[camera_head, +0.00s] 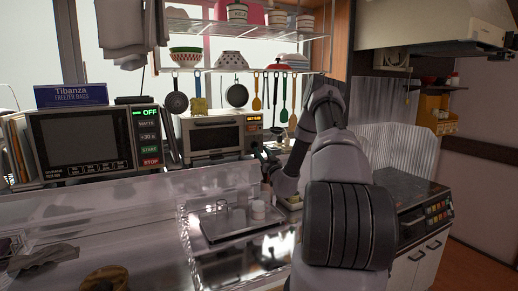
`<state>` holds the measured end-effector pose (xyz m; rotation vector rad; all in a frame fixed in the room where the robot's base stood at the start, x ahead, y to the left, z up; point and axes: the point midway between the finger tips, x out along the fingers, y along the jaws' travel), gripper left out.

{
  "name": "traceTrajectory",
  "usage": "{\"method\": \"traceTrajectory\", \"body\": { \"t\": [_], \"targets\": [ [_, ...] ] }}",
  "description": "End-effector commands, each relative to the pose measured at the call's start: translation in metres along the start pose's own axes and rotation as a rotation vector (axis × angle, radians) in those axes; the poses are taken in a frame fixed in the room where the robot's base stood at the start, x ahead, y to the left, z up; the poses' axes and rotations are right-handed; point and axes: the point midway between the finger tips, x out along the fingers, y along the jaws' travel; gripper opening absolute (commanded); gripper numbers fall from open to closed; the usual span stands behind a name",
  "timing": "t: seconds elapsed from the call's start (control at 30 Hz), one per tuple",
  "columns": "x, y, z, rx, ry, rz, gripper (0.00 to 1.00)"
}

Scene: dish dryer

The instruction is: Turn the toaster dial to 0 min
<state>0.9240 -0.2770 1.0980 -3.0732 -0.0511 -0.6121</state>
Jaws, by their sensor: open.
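The toaster oven (214,138) is a pale box with a dark glass door. It stands on the back counter, to the right of the microwave. Its control panel (254,127) is on the right side of its front, with a small orange-lit display at the top. The dial is too small and partly hidden to read. My gripper (264,154) is small and dark in the picture, just in front of the lower right of the toaster. It is open. I cannot tell whether it touches the dial.
A microwave (85,142) showing OFF stands on the left. Pans and utensils (274,92) hang from a rack above the toaster. A metal tray (232,222) with small cups lies by the sink area in front. A stove (405,190) is on the right. My arm covers the middle right.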

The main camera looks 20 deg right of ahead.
Motion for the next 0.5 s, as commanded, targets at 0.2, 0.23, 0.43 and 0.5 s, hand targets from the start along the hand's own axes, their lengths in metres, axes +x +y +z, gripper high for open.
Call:
{"method": "traceTrajectory", "body": {
  "t": [0.2, 0.23, 0.43, 0.5],
  "targets": [
    [0.028, 0.0, -0.001, -0.002, 0.001, -0.001, 0.44],
    [0.029, -0.001, 0.0, -0.002, 0.001, -0.002, 0.44],
    [0.034, 0.0, 0.0, 0.0, 0.0, -0.001, 0.44],
    [0.034, 0.0, 0.0, 0.0, 0.0, -0.001, 0.44]
  ]
}}
